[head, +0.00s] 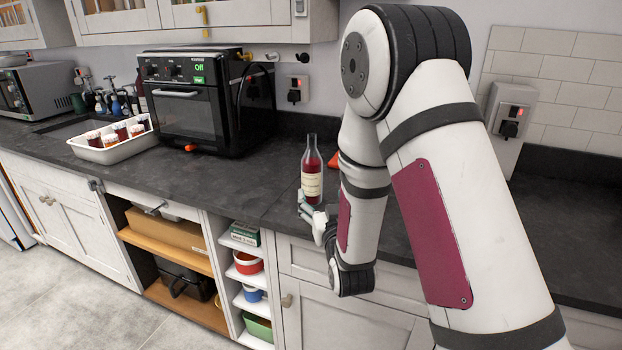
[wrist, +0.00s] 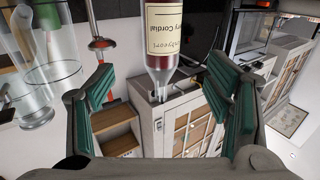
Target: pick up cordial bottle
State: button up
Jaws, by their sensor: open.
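The cordial bottle (head: 312,172) is clear glass with dark red liquid and a cream label. In the head view it stands upright near the counter's front edge, its foot partly hidden by my gripper (head: 314,214). The wrist view shows the bottle (wrist: 165,45) upside down at top centre, with its label and neck visible and its other end cut off. My gripper (wrist: 162,70) is open, with its green-padded fingers on either side of the bottle's line. I see gaps between the pads and the bottle in that view.
A black oven (head: 205,100) and a white tray (head: 112,145) with several jars stand to the left on the dark counter (head: 235,180). Open shelves (head: 250,285) lie below. In the wrist view, clear glass vessels (wrist: 40,75) are at the left.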

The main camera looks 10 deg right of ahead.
aim_at(314, 177)
jog(key=w, duration=1.3)
jog(key=shift+d+r, duration=0.15)
jog(key=shift+d, duration=0.15)
jog(key=shift+r, duration=0.1)
grip_shut()
